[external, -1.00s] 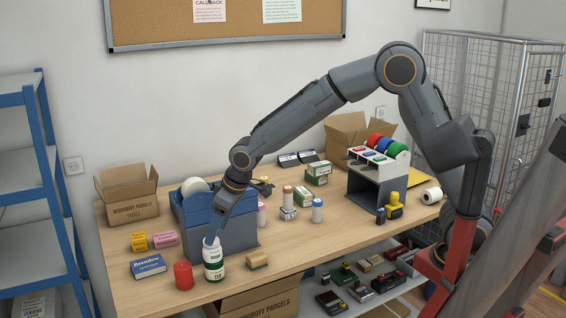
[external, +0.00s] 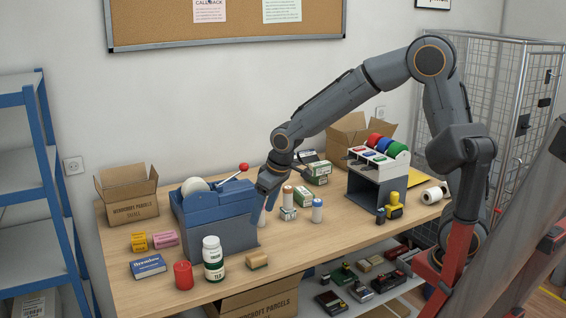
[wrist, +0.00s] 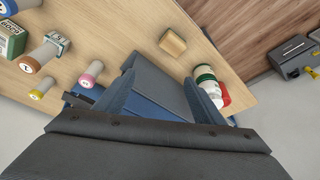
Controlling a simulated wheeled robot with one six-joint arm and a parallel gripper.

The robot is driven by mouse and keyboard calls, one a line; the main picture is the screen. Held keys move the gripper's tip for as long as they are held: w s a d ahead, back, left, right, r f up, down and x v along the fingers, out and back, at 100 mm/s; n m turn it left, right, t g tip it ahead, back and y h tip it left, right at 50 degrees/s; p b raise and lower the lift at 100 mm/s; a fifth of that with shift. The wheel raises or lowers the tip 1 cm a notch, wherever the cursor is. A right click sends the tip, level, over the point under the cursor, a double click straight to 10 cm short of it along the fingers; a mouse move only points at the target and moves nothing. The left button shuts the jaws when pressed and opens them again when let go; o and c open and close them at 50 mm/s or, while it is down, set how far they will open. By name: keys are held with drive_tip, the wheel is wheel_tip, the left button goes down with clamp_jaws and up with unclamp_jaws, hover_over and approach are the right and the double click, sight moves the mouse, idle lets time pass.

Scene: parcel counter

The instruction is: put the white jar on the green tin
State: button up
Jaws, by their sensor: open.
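The blue tape dispenser (external: 218,203) with a red-knobbed lever stands behind the stack. A red cylinder (external: 183,275) is close at its left, a small wooden block (external: 256,260) at its right. Several stamps and small boxes stand near my gripper.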

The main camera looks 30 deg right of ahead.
drive_tip(key=s+d+f+m+h, duration=0.1)
drive_tip(key=d+f, duration=0.1)
drive_tip(key=d, duration=0.5)
drive_tip(key=s+d+f+m, duration=0.1)
drive_tip(key=d+f+m, duration=0.1)
drive_tip(key=d, duration=0.6)
drive_tip(key=s+d+f+m, duration=0.2)
drive_tip(key=s+d, duration=0.3)
drive_tip(key=d, duration=0.3)
drive_tip(key=s+d+f+m+g+h, duration=0.1)
drive_tip(key=s+d+f, duration=0.2)
drive_tip(key=d, duration=0.6)
drive_tip(key=s, duration=0.2)
drive_tip(key=shift+s+m+g, duration=0.3)
drive_tip(key=shift+s+m, duration=0.1)
